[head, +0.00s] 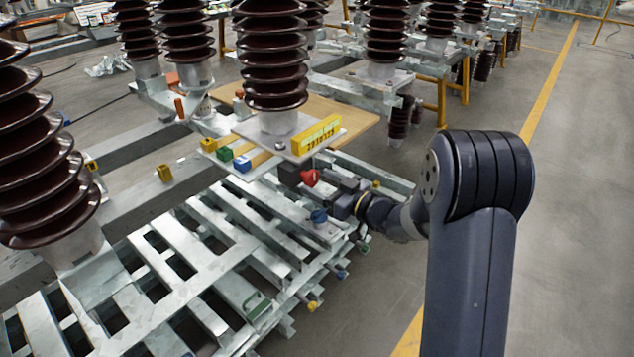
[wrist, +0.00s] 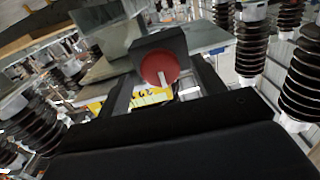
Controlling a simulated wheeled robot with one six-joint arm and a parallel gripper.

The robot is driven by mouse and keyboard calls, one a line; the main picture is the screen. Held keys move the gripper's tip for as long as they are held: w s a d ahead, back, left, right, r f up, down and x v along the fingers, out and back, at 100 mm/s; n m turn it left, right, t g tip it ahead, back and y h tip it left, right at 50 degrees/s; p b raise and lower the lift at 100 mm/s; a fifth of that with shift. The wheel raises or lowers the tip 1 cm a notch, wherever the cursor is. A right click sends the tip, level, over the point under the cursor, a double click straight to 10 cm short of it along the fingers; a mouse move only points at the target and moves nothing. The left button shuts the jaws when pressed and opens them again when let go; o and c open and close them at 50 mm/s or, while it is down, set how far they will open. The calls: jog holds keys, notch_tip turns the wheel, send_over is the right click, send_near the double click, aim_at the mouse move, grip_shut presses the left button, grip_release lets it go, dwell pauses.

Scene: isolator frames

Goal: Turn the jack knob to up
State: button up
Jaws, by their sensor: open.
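A round red knob (head: 310,177) sits on a dark block below the yellow number plate at the end of the steel frame. In the wrist view the red knob (wrist: 160,67) has a white mark running from near its middle toward its lower edge. My gripper (head: 336,184) is beside the knob in the head view, coming from the right. In the wrist view my gripper (wrist: 163,88) is open, with the knob between the lines of its two dark fingers. I cannot tell whether they touch it.
A blue knob (head: 319,216) sits just below my gripper. The yellow number plate (head: 316,135) and small green (head: 225,154) and blue (head: 242,164) blocks are close by. Brown ribbed insulators (head: 272,60) stand above the steel frame (head: 190,245). Open floor lies to the right.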

jog(key=shift+x, duration=0.8)
jog(key=shift+c, duration=0.5)
jog(key=c, duration=0.9)
